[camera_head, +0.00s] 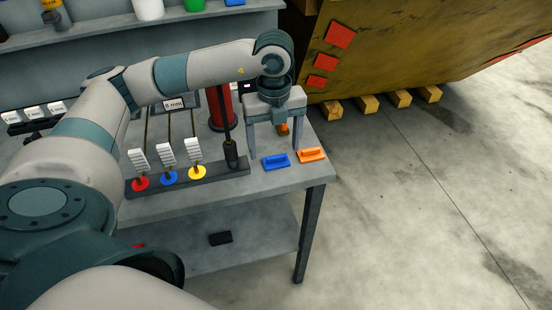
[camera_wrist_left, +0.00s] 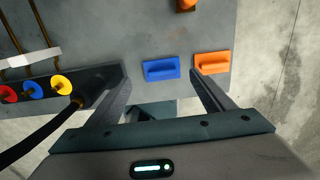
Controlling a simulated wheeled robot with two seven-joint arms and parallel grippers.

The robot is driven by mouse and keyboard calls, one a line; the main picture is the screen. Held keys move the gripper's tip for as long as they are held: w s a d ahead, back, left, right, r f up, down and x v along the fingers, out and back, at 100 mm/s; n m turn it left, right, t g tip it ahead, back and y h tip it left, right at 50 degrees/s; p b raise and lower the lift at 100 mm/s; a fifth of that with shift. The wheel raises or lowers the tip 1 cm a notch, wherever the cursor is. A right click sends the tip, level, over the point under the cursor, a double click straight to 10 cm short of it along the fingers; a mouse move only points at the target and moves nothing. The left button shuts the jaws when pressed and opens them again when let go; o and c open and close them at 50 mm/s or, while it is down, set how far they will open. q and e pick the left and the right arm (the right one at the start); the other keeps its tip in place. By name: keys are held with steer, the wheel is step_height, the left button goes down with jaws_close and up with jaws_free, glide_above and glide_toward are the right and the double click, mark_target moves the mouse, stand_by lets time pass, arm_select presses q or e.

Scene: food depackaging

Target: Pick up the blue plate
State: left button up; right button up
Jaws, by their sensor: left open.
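The blue plate (camera_head: 276,162) is a small flat rectangle with a raised grip bar. It lies on the grey table near its front right corner. It also shows in the left wrist view (camera_wrist_left: 161,69), ahead of the fingertips and between their lines. No contact with the plate shows. My right gripper is in neither view.
An orange plate (camera_head: 312,154) lies just right of the blue one, and another orange piece (camera_head: 284,129) is behind. A dark rack (camera_head: 190,178) with red, blue and yellow discs stands left. A red cylinder (camera_head: 219,108) is behind. The table edge (camera_head: 270,190) is close in front.

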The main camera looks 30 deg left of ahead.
mark_target(276, 157)
arm_select(q)
steer(key=f+p, duration=0.1)
steer(key=f, duration=0.2)
steer(key=shift+w, duration=0.2)
steer(key=shift+f, duration=0.5)
steer(key=c, duration=1.2)
